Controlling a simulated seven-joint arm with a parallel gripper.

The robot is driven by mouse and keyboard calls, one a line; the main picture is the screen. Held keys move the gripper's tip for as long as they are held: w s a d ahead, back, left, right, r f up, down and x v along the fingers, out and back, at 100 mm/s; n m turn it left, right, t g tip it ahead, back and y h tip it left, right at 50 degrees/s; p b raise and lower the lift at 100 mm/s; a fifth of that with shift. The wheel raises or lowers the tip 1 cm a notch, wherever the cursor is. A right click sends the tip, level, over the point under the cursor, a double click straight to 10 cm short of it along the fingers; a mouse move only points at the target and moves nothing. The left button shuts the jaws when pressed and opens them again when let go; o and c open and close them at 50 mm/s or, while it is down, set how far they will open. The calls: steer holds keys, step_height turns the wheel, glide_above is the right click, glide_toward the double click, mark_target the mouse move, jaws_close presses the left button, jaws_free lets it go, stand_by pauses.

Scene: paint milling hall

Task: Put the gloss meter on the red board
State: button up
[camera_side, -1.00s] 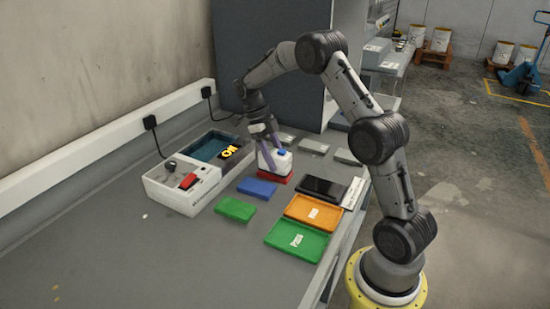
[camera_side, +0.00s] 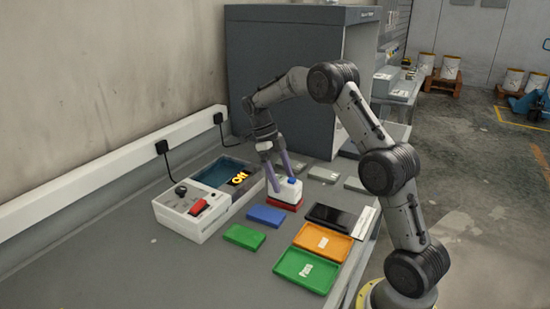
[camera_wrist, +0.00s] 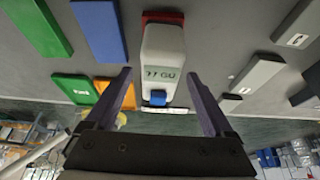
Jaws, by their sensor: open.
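The gloss meter (camera_side: 287,189) is a white block with a blue button on top. In the wrist view the gloss meter (camera_wrist: 163,50) shows a "37 GU" reading. It stands upright on the red board (camera_side: 285,203), whose edge also shows in the wrist view (camera_wrist: 163,17). My gripper (camera_side: 279,170) is open above and around the meter's upper part. In the wrist view my gripper (camera_wrist: 158,73) has one purple finger on each side of the meter, with gaps between.
A blue board (camera_side: 265,215) and a green board (camera_side: 244,237) lie nearby. An orange tray (camera_side: 323,241), a green tray (camera_side: 306,270) and a dark tablet (camera_side: 333,216) lie to the right. A white instrument case (camera_side: 193,211) stands left. Grey blocks (camera_side: 323,174) lie behind.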

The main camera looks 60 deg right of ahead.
steer(key=v, duration=0.9)
steer(key=shift+r, duration=0.1)
steer(key=s+a+r+n+t+h, duration=0.1)
steer(key=s+a+r+n+t, duration=0.1)
steer(key=s+a+r+n, duration=0.45)
steer(key=s+a+r+n+t, duration=0.25)
steer(key=a+n, duration=0.25)
steer(key=n, duration=0.4)
steer(key=s+a+f+n+t, duration=0.2)
steer(key=s+a+n, duration=0.2)
steer(key=s+n, duration=0.4)
steer(key=s+a+f+n+t+y, duration=0.1)
steer(key=s+a+f+n+t, duration=0.2)
steer(key=s+n, duration=0.6)
steer(key=a+n, duration=0.1)
steer(key=n, duration=0.2)
steer(key=shift+f+t, duration=0.35)
